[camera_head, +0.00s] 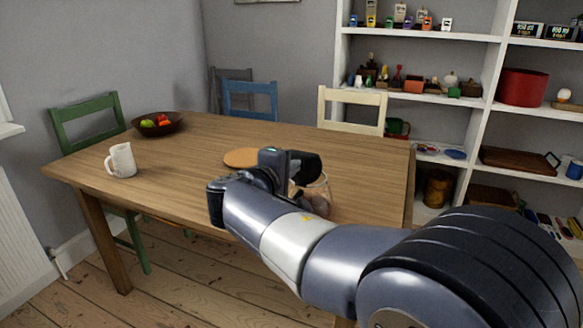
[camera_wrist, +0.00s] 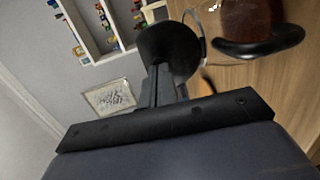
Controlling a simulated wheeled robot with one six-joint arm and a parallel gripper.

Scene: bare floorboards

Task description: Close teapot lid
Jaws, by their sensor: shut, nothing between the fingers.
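The teapot (camera_wrist: 246,20) is in the upper right of the wrist view, with clear glass, a dark red-brown inside and a black curved part. In the head view the glass teapot (camera_head: 318,192) stands on the table, partly hidden behind my arm. Its black round lid (camera_wrist: 168,45) looks raised and tilted away from the opening. The lid also shows in the head view (camera_head: 307,166). My gripper (camera_wrist: 161,76) is shut and empty, with its fingertips close to the lid. I cannot tell whether they touch it.
White shelves (camera_head: 420,35) stand behind. The table's left middle is clear.

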